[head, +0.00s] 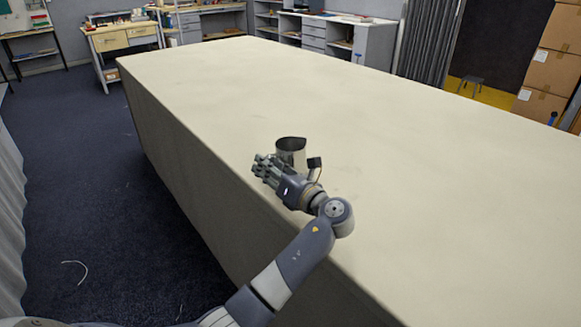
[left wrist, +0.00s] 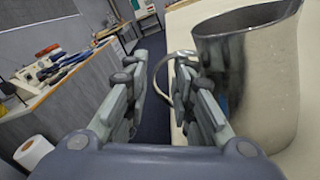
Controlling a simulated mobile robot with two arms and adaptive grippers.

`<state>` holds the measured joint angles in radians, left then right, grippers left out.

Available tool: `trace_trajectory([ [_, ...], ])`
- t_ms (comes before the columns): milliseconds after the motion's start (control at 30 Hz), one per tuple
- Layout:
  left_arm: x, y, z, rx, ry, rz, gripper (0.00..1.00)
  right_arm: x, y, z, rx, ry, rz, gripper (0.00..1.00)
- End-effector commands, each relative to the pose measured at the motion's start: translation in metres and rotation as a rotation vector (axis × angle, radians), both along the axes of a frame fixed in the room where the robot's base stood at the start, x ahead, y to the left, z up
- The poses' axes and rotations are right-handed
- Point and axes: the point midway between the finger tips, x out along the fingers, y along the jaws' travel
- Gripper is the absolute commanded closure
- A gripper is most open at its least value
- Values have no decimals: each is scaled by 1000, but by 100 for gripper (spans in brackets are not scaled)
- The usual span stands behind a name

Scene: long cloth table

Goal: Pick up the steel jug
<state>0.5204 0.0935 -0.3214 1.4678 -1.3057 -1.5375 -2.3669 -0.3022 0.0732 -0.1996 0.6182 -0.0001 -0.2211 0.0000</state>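The steel jug (head: 291,147) stands upright on the long cloth table, near its left edge. In the left wrist view the jug (left wrist: 262,75) fills the right side, and its thin loop handle (left wrist: 160,64) points toward the gap between my fingers. My left gripper (head: 265,167) is beside the jug, on its near left side, and hides its lower part in the head view. In the left wrist view the gripper (left wrist: 163,62) is open, with the right finger in front of the jug's wall. I cannot tell whether they touch. My right gripper is not in view.
The cloth table (head: 400,165) is otherwise bare, with wide free room behind and right of the jug. Its left edge drops to a dark floor (head: 85,190). Workbenches and shelves line the far wall, and cardboard boxes (head: 550,72) stand at the far right.

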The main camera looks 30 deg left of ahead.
Motion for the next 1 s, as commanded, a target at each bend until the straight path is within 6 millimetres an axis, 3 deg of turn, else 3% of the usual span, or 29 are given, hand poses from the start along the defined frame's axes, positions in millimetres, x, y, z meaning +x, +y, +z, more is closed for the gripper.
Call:
trace_trajectory([
  [267,3,9,0,0,0,-1,76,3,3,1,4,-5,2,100],
  [400,3,9,0,0,0,-1,100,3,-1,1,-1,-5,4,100],
  [1000,4,9,7,1,-8,-1,100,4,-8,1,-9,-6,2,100],
])
